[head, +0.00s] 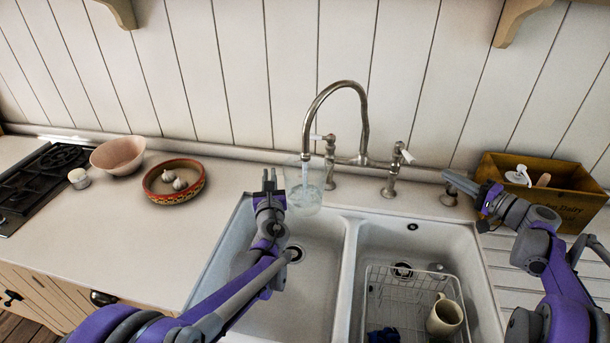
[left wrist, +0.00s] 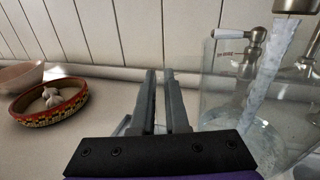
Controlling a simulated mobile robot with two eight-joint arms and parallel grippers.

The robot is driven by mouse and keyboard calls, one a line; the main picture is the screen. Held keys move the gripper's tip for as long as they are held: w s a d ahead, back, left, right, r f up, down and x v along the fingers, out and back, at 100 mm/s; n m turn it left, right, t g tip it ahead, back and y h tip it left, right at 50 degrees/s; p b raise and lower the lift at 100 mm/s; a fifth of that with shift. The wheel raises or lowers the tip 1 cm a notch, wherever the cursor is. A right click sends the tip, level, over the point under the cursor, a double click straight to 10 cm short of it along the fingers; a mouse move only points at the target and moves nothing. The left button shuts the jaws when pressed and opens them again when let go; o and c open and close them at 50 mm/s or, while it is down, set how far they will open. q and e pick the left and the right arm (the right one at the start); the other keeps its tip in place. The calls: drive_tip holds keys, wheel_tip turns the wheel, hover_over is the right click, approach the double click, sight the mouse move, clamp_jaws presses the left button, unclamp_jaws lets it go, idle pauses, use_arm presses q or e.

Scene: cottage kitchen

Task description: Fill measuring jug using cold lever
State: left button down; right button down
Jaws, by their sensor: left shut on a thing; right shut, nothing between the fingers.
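A clear glass measuring jug (head: 302,199) is upright under the spout of the bridge tap (head: 364,110), over the sink's back left rim. Water runs from the spout into it and stands in its lower part; the stream (left wrist: 277,75) is clear in the left wrist view. My left gripper (head: 269,178) is at the jug's left side, shut on it, apparently at the handle, which is mostly hidden. The right-hand tap lever (head: 403,155) and left-hand lever (head: 325,139) have white ends; their labels are not readable. My right gripper (head: 449,178) is shut and empty, right of the right-hand lever.
A double white sink (head: 347,240) lies in front; its right basin holds a wire rack (head: 385,285) with a cream mug (head: 444,317). A wooden box (head: 560,190) stands behind my right arm. A patterned bowl with garlic (head: 174,198) and pink bowl (head: 118,154) stand left.

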use_arm(q)
drive_tip(key=s+a, duration=0.6)
drive_tip(key=a, duration=0.1)
drive_tip(key=shift+s, duration=0.4)
